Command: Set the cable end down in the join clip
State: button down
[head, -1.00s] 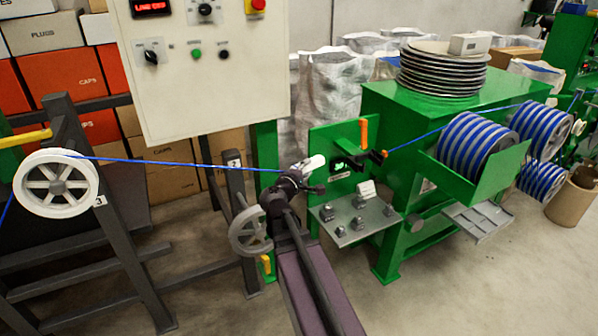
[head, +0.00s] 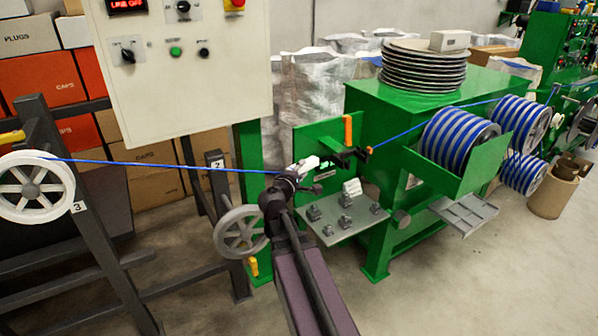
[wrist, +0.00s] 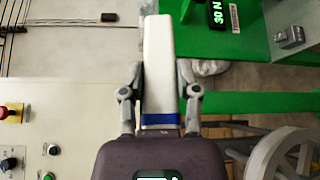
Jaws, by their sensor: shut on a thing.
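My gripper (head: 298,172) is in front of the green upright plate, with its fingers closed around the base of a white block (wrist: 159,60). A blue band of cable (wrist: 160,120) crosses between the fingers at that base. In the head view the blue cable (head: 160,164) runs nearly straight from the white wheel to my gripper. A black clip (head: 345,158) sits on the green plate, just right of the white block's tip; I take it as the join clip. A second blue cable (head: 410,130) comes from the spools to an orange tip (head: 369,150) at this clip. Contact is unclear.
The white wheel (head: 35,187) stands at left on a dark frame. A grey shelf (head: 345,228) with several small dark fittings lies below the clip. A grey handwheel (head: 240,232) is left of my arm. The control box (head: 180,85) hangs behind.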

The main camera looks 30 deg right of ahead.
jog(key=d, duration=2.9)
jog(key=shift+s, duration=0.45)
jog(key=shift+a, duration=0.15)
jog(key=shift+r+p, duration=0.1)
jog(key=shift+p, duration=0.25)
jog(key=shift+w+n+g+p, duration=0.15)
jog(key=shift+n+g+p, duration=0.25)
jog(key=shift+n+p, duration=0.1)
jog(key=w+f+n+g+y, duration=0.1)
jog(key=w+f+n+g, duration=0.3)
jog(key=w+n+g, duration=0.4)
jog(key=shift+w+n+g, duration=0.3)
jog(key=shift+w+g, duration=0.1)
jog(key=shift+w, duration=0.25)
dwell(2.2)
